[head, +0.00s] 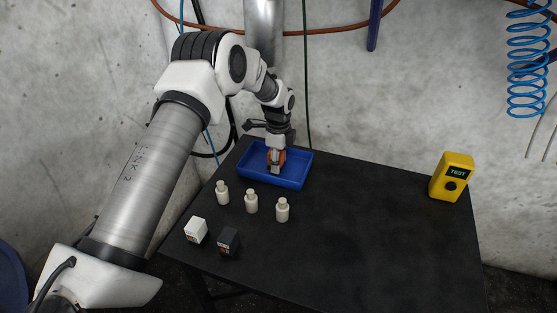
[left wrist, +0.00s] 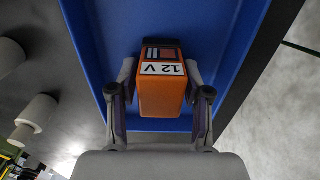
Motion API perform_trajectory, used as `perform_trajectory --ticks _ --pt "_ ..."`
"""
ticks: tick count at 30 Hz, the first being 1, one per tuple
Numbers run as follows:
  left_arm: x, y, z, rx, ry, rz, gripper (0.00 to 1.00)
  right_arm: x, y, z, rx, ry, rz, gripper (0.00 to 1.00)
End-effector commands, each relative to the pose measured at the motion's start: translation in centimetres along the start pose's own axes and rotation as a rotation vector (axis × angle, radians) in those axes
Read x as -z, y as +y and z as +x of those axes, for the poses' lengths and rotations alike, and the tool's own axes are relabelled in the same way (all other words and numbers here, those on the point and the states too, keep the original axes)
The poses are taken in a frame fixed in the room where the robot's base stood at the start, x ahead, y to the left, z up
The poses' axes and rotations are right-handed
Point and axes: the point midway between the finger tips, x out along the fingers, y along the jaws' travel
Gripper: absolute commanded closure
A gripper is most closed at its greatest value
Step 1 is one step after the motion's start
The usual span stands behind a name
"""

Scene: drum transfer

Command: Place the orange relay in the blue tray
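The orange relay (head: 281,157) is between the fingers of my left gripper (head: 275,162), over the blue tray (head: 290,182) at the back of the table. In the left wrist view the relay (left wrist: 161,98) shows a white "12 V" label and a dark end. The left gripper's fingers (left wrist: 160,85) lie against both its sides, shut on it. The tray (left wrist: 215,25) fills the space behind it. I cannot tell whether the relay touches the tray floor. My right gripper is not in view.
Three pale bottles (head: 251,202) stand in front of the tray. A white block (head: 196,230) and a black block (head: 229,241) sit nearer the front left edge. A yellow tester (head: 452,177) stands at the right. The table's middle and right (head: 370,230) are clear.

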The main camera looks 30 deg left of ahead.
Motion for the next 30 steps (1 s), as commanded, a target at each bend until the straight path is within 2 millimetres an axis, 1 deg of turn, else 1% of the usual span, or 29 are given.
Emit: perform_trajectory --ticks 8,11,13,17,21,24,27,30 --pt "0.0 0.0 -0.1 0.0 0.0 0.0 0.38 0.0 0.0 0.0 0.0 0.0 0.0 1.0" --pt "0.0 0.0 -0.5 0.001 0.0 0.0 0.38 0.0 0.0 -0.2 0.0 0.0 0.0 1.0" --pt "0.0 -0.1 -1.2 0.003 0.0 0.0 0.38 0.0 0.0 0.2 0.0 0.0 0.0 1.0" --pt "0.0 -0.2 -3.9 0.006 0.001 0.001 0.38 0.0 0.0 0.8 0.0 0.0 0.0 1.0" --pt "0.0 -0.1 -7.7 0.005 0.001 0.001 0.38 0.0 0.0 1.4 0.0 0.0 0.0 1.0" --pt "0.0 -0.1 -10.0 0.004 0.001 0.001 0.38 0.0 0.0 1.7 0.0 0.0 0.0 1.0" --pt "0.0 -0.1 -11.5 0.002 0.0 0.0 0.38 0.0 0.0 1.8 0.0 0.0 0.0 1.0" --pt "0.0 -0.1 -12.3 0.001 0.0 0.001 0.38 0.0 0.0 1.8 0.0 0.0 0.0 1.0"
